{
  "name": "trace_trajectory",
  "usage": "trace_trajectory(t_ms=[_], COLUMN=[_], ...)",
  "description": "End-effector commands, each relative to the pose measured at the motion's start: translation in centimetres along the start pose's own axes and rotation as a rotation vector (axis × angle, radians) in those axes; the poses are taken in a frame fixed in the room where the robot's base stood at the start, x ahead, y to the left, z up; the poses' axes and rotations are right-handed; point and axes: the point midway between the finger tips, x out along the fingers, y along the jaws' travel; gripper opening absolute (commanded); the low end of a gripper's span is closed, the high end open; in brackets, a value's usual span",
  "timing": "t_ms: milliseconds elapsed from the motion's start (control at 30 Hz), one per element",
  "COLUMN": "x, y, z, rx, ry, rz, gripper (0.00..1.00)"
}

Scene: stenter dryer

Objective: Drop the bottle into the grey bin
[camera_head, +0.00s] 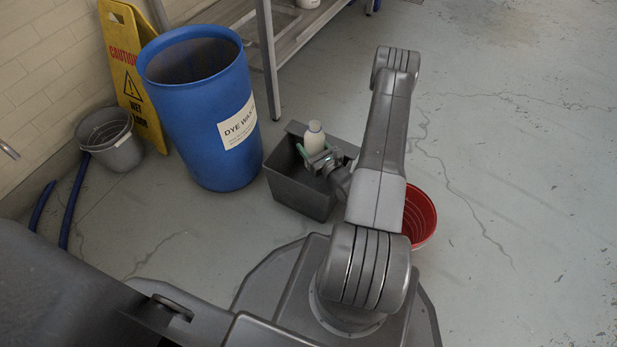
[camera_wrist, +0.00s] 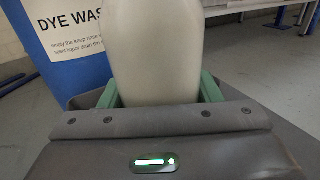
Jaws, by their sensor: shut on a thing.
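The bottle (camera_head: 314,138) is whitish with a grey cap and stands upright between the green fingers of my gripper (camera_head: 318,156). In the wrist view the bottle (camera_wrist: 154,50) fills the middle, with a green finger (camera_wrist: 211,88) on each side of it. My gripper is shut on it. The grey bin (camera_head: 293,188) is a dark rectangular box on the floor. In the head view the bottle and my gripper show over the bin's opening. The bottle's height above the rim is hard to tell, and my arm hides the bin's right part.
A tall blue dye-waste drum (camera_head: 205,110) stands just left of the grey bin. A red bucket (camera_head: 419,217) is to the right, partly behind my arm. A round grey bucket (camera_head: 110,140) and a yellow caution sign (camera_head: 130,65) stand by the wall. The floor at right is clear.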

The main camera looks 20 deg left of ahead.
Motion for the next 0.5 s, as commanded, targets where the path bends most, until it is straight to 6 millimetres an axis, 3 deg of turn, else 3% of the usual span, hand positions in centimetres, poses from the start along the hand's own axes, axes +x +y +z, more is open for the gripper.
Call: trace_trajectory(t_ms=[133,167,267,500], x=[0.01,0.01,0.0,0.0], y=[-0.01,-0.01,-0.01,0.0], z=[0.07,0.08,0.08,0.07], rx=[0.0,0.0,0.0,0.0], ry=[0.0,0.0,0.0,0.0], rz=[0.0,0.0,0.0,0.0], gripper=[0.28,0.61,0.81,0.83])
